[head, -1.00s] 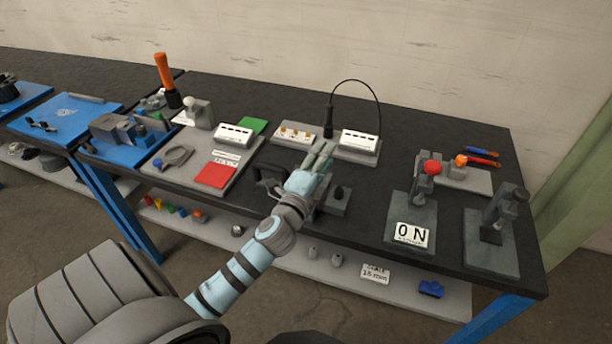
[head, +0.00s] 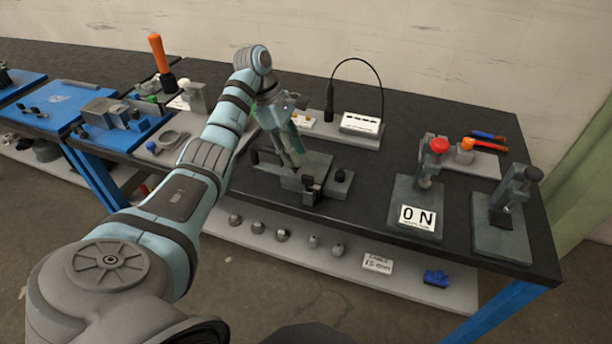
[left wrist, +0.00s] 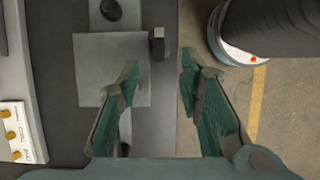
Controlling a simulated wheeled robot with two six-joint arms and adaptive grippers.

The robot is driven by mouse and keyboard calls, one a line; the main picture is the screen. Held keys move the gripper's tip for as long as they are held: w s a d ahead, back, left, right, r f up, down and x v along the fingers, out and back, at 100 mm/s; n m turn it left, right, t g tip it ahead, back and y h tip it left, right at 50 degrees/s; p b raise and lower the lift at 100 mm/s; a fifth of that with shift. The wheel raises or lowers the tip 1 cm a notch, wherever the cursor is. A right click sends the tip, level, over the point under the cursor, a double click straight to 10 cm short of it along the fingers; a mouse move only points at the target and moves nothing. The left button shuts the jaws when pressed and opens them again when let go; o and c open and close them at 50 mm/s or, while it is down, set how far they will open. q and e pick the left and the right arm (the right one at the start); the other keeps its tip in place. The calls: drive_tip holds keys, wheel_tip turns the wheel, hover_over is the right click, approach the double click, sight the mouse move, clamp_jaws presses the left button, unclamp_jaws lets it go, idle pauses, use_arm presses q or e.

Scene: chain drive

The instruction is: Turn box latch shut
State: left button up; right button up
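A grey box with a flat top (head: 318,166) sits near the front edge of the black bench. A small dark upright piece, seemingly its latch (head: 309,187), stands at the front edge. In the left wrist view the flat grey top (left wrist: 112,70) shows below the gripper, with the dark latch piece (left wrist: 158,45) at its edge. My left gripper (head: 293,158) points down over the box. Its fingers (left wrist: 160,64) are open, apart, with nothing between them; the latch piece appears near the gap beyond the tips. Contact cannot be told. My right gripper is not in view.
A dark round knob (head: 340,176) on a block is right of the box. Two lever fixtures stand further right, one with a red ball (head: 439,146). A white slotted box (head: 361,123) and a cable loop are behind. A shelf (head: 330,262) runs below the bench.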

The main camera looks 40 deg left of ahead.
sight(307, 176)
use_arm(q)
drive_tip(key=x, duration=0.6)
drive_tip(key=shift+w+f, duration=0.15)
drive_tip(key=shift+f, duration=0.05)
drive_tip(key=shift+d+f+p, duration=0.25)
drive_tip(key=shift+f+p, duration=0.05)
drive_tip(key=shift+f, duration=0.1)
clamp_jaws()
